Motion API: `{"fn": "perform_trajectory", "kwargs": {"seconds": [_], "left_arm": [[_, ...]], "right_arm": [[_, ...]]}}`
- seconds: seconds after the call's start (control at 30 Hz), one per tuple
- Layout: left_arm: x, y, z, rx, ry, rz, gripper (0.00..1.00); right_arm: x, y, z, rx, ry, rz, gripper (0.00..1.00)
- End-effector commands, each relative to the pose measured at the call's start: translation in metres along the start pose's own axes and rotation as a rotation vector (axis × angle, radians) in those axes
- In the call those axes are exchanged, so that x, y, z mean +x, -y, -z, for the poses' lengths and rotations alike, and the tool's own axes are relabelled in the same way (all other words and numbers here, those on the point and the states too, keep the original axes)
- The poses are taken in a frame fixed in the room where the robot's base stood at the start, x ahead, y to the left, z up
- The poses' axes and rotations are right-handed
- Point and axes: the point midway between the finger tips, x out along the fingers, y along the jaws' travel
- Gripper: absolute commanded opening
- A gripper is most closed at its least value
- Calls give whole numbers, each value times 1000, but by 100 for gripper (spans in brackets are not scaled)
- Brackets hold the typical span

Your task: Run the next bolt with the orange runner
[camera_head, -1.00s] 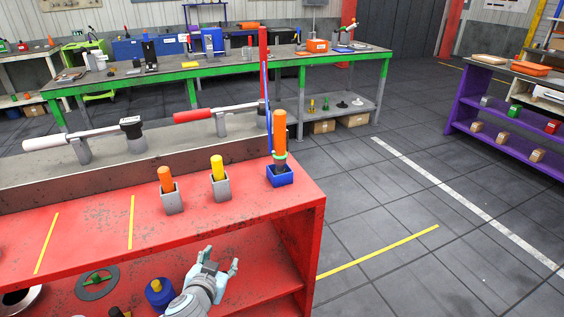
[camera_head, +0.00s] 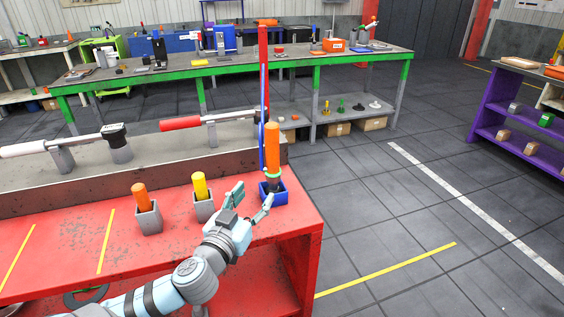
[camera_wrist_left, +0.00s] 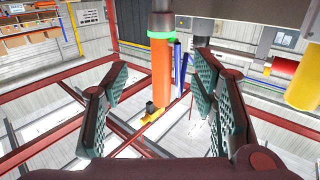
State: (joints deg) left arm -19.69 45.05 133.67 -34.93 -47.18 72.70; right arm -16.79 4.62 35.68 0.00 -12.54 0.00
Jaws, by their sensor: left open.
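A tall orange-handled tool (camera_head: 272,150) with a green ring near its base stands upright in a blue holder (camera_head: 281,196) at the red bench's right end. A shorter orange handle (camera_head: 140,197) and a yellow handle (camera_head: 200,186) stand in separate grey holders to its left. My left gripper (camera_head: 252,203) is open just in front of the blue holder, its fingers pointing towards it. In the left wrist view, the tall orange tool (camera_wrist_left: 161,75) with its green ring shows between the open fingers, apparently not gripped. The yellow handle (camera_wrist_left: 303,88) is at the right edge. I cannot make out a bolt.
The red bench (camera_head: 75,240) has yellow stripes. Behind it, shafts with white (camera_head: 40,147) and red (camera_head: 180,123) ends rest on a raised grey slab. A thin red post (camera_head: 264,70) and a blue bar stand behind the tall tool. Open floor lies right.

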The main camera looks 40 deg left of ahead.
Motion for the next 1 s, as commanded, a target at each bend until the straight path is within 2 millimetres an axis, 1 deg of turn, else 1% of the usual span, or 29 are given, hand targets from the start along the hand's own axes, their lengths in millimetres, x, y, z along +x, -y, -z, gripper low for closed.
{"fn": "perform_trajectory", "kwargs": {"seconds": [0.07, 0.13, 0.2, 0.3, 0.47, 0.6, 0.7, 0.8, 0.93, 1.0], "left_arm": [[12, 1, 2, -3, -9, 2, 52], [28, 4, 2, -6, -9, 9, 52], [47, 8, 2, -7, -9, 15, 52], [70, 10, 2, -5, -6, 19, 52], [91, 10, 2, -3, -4, 17, 52], [118, 7, 6, -6, -6, 15, 52], [134, 7, 4, -3, -4, 14, 52], [138, 7, 4, -2, -2, 12, 52], [138, 6, 4, -1, -2, 11, 52], [138, 6, 4, -1, -2, 11, 41]], "right_arm": [[3, 0, 1, 0, -2, 0, 40], [5, 0, 0, 0, -1, 0, 40], [6, 0, -4, 0, 5, 0, 40], [5, 1, -12, -1, 18, 0, 40], [4, 1, -13, -1, 21, 0, 40], [2, 0, -8, -1, 12, 0, 40], [3, 0, -6, 0, 10, 0, 40], [3, 0, -6, 0, 9, 0, 40], [3, 0, -6, -1, 10, 0, 40], [3, 0, -6, -1, 10, 0, 40]]}}
